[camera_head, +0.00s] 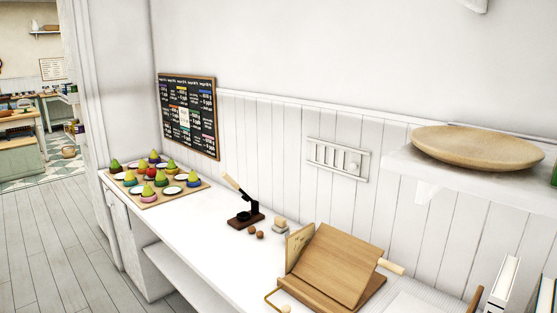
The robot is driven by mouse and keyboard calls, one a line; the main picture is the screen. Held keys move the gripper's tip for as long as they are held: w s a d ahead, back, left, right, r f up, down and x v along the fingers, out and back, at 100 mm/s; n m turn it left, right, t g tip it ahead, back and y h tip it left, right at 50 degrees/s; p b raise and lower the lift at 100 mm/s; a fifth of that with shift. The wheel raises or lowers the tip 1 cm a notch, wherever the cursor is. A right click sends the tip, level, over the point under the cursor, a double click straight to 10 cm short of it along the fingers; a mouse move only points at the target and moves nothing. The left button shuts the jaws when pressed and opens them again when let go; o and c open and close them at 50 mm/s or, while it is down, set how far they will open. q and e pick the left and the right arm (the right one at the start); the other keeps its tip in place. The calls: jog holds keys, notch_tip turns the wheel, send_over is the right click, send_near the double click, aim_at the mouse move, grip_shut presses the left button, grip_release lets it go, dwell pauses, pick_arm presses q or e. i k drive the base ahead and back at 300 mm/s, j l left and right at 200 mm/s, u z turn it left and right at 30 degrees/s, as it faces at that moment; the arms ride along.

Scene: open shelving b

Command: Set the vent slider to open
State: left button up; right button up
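A white vent (337,158) with several vertical slats is set on the panelled wall above the counter, right of the picture's middle. A small round knob (352,168) shows near its right end, low on the slats. At this size I cannot tell whether the slats are open or closed. Neither of my grippers is in view.
The white counter (190,232) below holds a board of fruit-like pieces on plates (158,180), a dark press (243,205) and a wooden stand (335,262). A white shelf (400,170) with a wooden bowl (475,148) juts out right of the vent.

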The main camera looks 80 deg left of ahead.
aim_at(354, 159)
jog(key=u, duration=2.55)
jog(key=i+j+u, duration=0.15)
jog(key=j, duration=0.2)
jog(key=i+j+u, duration=0.15)
jog(key=j, duration=0.2)
jog(key=i+j+u, duration=0.15)
jog(key=j, duration=0.2)
jog(key=i+j+u, duration=0.15)
jog(key=j, duration=0.2)
